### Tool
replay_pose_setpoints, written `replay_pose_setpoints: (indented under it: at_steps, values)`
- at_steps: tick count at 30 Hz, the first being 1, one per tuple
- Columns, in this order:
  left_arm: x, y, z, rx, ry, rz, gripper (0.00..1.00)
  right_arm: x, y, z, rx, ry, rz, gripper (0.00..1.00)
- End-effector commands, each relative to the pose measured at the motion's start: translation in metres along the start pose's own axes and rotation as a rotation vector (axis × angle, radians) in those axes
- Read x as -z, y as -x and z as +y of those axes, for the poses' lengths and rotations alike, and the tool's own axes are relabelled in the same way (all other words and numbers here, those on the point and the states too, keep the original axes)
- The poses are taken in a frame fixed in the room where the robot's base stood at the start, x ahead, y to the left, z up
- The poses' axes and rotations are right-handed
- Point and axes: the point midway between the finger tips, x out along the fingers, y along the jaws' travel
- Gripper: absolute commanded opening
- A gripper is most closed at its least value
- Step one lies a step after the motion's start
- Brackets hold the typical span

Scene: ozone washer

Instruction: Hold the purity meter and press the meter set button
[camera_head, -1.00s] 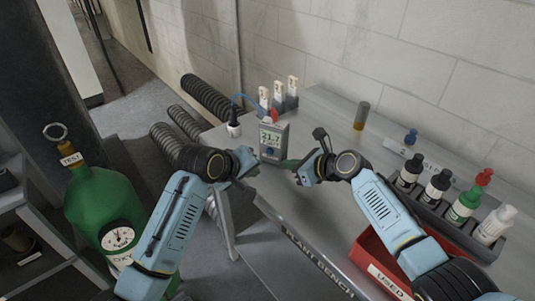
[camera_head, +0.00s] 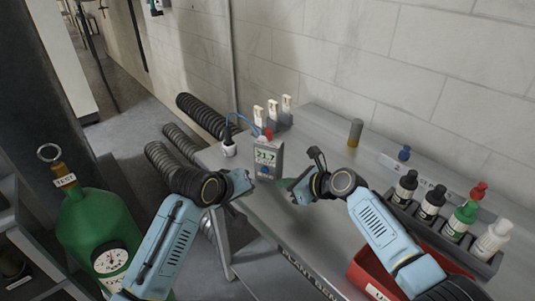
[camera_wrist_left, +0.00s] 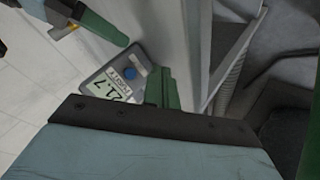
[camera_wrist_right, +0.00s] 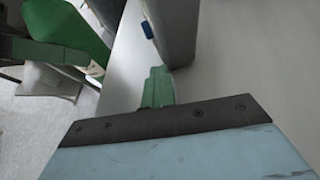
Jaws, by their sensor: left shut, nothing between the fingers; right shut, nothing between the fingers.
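The purity meter (camera_head: 268,158) is a grey box with a lit display reading about 21.7 and a blue button (camera_head: 263,169) below it. It stands upright on the bench in the head view. It also shows in the left wrist view (camera_wrist_left: 103,83), with its blue button (camera_wrist_left: 129,72). My left gripper (camera_head: 249,182) is shut and empty, just in front and to the left of the meter. My right gripper (camera_head: 284,184) is shut and empty, close to the meter's right side. In the right wrist view a grey side of the meter (camera_wrist_right: 172,35) is near the green fingertips (camera_wrist_right: 157,88).
A bottle rack (camera_head: 480,258) and a red bin (camera_head: 368,278) are on the right of the bench (camera_head: 325,235). A small white pot (camera_head: 228,149) with a blue tube stands left of the meter. A green cylinder (camera_head: 95,225) and ribbed hoses (camera_head: 165,160) are at left.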

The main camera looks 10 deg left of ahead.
Motion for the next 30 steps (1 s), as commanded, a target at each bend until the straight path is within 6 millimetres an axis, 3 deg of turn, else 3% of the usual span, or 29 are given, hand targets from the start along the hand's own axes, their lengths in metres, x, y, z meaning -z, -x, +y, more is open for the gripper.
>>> replay_pose_setpoints:
  at_steps: [15, 30]
  values:
    - [0.009, 0.015, -0.012, 0.199, -1.24, 0.167, 0.0, 0.0, 0.0, 0.0, 0.0, 0.0, 0.0, 0.0]
    - [-0.005, 0.036, -0.008, 0.514, -2.486, 0.189, 0.0, 0.0, 0.0, 0.0, 0.0, 0.0, 0.0, 0.0]
